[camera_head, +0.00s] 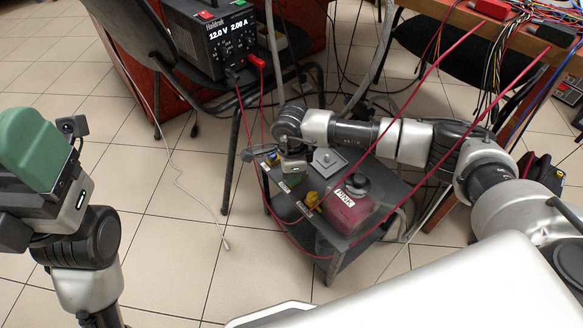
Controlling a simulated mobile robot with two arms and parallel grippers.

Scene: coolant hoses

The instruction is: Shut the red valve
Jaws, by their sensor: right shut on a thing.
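My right gripper (292,180) points down at the left end of a low dark cart (334,262) on the floor. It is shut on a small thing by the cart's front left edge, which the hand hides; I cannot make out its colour. No red valve handle shows clearly. A yellow valve handle (312,200) stands just right of the gripper, apart from it, above a small white label. My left gripper (30,150) is raised at the left edge of the picture, far from the cart; its fingers do not show clearly.
A pink container labelled PINK (346,208) stands on the cart's right half, beside a grey square plate (328,161). Red cables hang across the cart. A black power supply (212,40) sits on a chair behind. The tiled floor left of the cart is mostly clear.

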